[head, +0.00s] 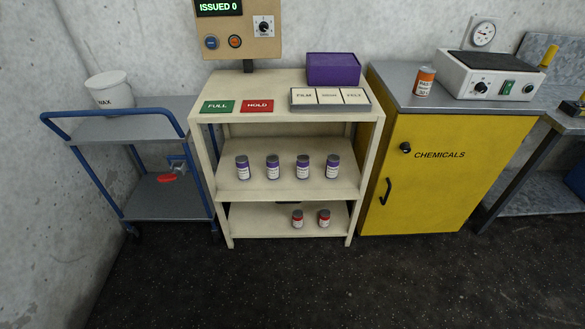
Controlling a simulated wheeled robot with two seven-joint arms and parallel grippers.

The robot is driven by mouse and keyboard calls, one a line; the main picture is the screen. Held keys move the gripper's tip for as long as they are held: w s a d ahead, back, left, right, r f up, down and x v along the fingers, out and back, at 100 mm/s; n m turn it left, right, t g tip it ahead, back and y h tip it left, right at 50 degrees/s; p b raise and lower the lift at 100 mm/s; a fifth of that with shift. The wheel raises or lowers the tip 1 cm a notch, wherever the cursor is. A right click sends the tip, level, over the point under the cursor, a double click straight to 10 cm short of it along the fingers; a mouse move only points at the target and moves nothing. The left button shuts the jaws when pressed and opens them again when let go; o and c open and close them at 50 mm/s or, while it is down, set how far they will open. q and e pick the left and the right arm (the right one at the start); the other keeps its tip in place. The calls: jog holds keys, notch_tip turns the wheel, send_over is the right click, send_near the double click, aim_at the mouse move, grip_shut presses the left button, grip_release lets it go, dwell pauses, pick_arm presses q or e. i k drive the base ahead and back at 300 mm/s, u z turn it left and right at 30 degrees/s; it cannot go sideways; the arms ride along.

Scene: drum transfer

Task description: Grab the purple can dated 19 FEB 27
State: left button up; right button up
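Several purple cans with white labels and grey lids stand upright in a row on the middle shelf of the cream rack (281,190). From left to right they are the first can (242,168), the second can (272,168), the third can (302,168) and the fourth can (333,168). The dates on their labels are too small to read, so I cannot tell which one is dated 19 FEB 27. Neither of my grippers shows in the head view.
Two red cans (297,218) stand on the lower shelf. The rack top holds a green FULL mat (217,106), a red HOLD mat (257,105), a labelled tray (330,107) and a purple box (333,69). A blue cart (150,127) and yellow cabinet (430,175) flank it. Floor in front is clear.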

aim_at(272, 160)
jog(key=z, duration=1.8)
jog(key=i, duration=2.6)
jog(key=u, duration=2.6)
